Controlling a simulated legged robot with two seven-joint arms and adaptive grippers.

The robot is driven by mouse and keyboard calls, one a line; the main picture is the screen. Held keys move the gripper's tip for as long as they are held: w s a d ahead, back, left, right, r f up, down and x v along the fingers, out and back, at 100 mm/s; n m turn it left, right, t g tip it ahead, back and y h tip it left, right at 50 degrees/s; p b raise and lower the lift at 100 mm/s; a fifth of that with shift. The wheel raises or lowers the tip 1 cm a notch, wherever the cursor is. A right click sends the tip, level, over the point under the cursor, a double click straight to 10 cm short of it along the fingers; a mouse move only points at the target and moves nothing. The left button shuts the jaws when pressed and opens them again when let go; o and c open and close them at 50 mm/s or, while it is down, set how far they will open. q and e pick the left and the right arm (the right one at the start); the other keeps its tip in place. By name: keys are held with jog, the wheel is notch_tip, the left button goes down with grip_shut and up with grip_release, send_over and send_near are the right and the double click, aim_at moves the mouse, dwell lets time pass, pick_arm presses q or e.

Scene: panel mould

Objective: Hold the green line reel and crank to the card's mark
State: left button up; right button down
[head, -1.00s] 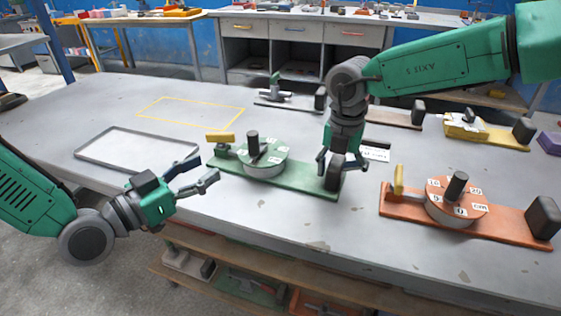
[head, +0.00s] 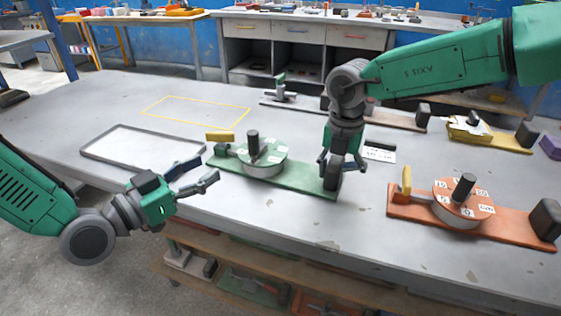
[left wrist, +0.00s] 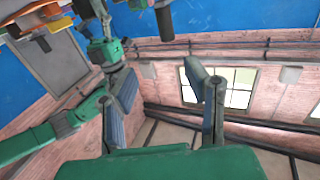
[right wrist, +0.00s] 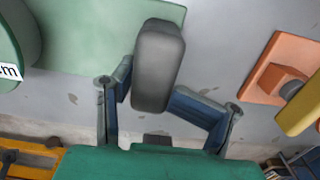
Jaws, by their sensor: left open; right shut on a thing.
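The green line reel (head: 277,172) lies on the grey table, with a round green drum, an upright dark crank knob (head: 253,144) and a yellow-topped piece at its left end. My right gripper (head: 341,165) is shut on the dark grip block at the reel's right end. In the right wrist view this block (right wrist: 158,65) stands between the fingers. My left gripper (head: 208,171) is open and empty, just left of the reel's near left edge. Its spread fingers show in the left wrist view (left wrist: 167,85). A white card (head: 380,154) lies behind the reel; its print is unreadable.
An orange reel (head: 410,207) lies to the right, a yellow one (head: 490,137) behind it. A grey reel (head: 295,103) is at the back. An empty tray (head: 110,160) and a yellow outlined rectangle (head: 195,116) are at the left. The front table strip is clear.

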aim_at(251, 141)
pick_arm(q)
jog(key=shift+d+f, duration=0.1)
jog(key=shift+d, duration=0.05)
jog(key=x, duration=1.3)
jog(key=shift+w, duration=0.6)
grip_shut()
jog(key=shift+w+a+m+g+h, duration=0.1)
jog(key=shift+a+m+g+h, duration=0.1)
jog(key=shift+m+g+h, duration=0.35)
jog(key=shift+w+a+m+g+h, duration=0.1)
jog(key=shift+a+m+g+h, duration=0.05)
jog(key=shift+m+g+h, duration=0.35)
